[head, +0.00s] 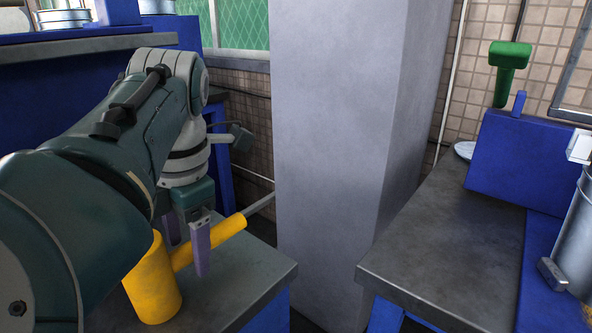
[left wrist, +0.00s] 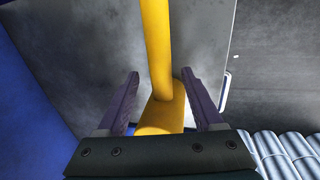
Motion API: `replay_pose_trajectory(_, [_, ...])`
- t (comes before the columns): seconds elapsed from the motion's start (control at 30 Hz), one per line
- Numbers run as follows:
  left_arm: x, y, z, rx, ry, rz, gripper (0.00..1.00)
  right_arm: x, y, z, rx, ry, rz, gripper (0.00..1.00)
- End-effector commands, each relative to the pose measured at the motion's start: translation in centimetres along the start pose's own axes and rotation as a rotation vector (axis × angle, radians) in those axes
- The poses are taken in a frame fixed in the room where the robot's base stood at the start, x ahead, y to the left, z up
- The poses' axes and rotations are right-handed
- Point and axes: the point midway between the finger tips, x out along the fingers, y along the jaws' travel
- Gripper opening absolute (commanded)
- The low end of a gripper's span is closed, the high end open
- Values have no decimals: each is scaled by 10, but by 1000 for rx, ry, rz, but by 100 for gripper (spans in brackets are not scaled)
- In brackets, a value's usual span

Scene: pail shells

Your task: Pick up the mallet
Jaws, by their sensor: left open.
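The yellow mallet (head: 153,282) rests on the grey tabletop at the left, its thick head standing upright at the near end. Its handle (head: 225,235) points away to the right, with a thin grey rod beyond it. My left gripper (head: 188,257) is open above the mallet, its purple fingers on either side of the handle close to the head. In the left wrist view the mallet (left wrist: 160,108) runs between the two spread fingers (left wrist: 159,74), with a gap on each side. My arm hides part of the head. My right gripper is not in view.
A grey pillar (head: 335,130) stands just beyond the left table (head: 262,280). A second grey bench (head: 440,250) at the right carries a blue block (head: 510,165), with a green hammer-shaped object (head: 507,65) above it and a metal pail (head: 577,240) beside it.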

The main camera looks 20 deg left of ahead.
Motion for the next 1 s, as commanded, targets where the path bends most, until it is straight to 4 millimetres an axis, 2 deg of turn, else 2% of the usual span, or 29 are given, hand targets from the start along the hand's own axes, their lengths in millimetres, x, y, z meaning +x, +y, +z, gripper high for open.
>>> replay_pose_trajectory(0.27, [0,-2,1,-1,0,0,68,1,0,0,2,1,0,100])
replay_pose_trajectory(0.87, [1,-1,0,-1,1,-1,1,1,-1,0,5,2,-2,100])
replay_pose_trajectory(1.0, [1,-1,0,-1,1,-1,0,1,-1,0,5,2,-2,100])
